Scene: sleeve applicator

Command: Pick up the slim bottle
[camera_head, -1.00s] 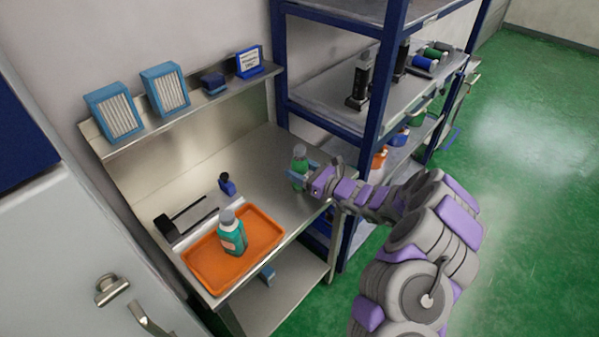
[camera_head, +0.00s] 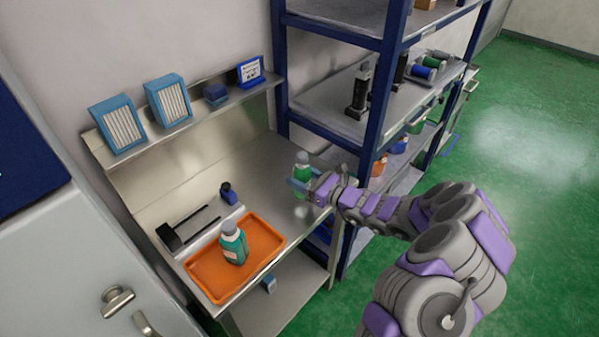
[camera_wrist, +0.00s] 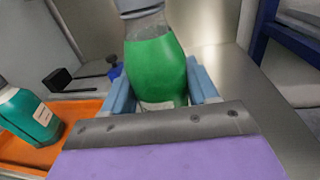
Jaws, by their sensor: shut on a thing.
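A slim green bottle with a grey cap (camera_head: 302,172) is at the right end of the steel bench in the head view. My gripper (camera_head: 303,185) is shut on it, with blue fingers on both sides of its body. In the wrist view the green bottle (camera_wrist: 157,70) fills the middle between the blue fingers (camera_wrist: 160,92). Its lower part is hidden behind my gripper. It looks close to upright; I cannot tell whether its base touches the bench. A second, teal-green bottle with a grey cap and a pale label (camera_head: 233,244) stands in the orange tray.
The orange tray (camera_head: 205,282) lies at the bench's front left. A blue-posted shelf rack (camera_head: 375,95) stands close to the right. The bench middle (camera_head: 262,180) is clear.

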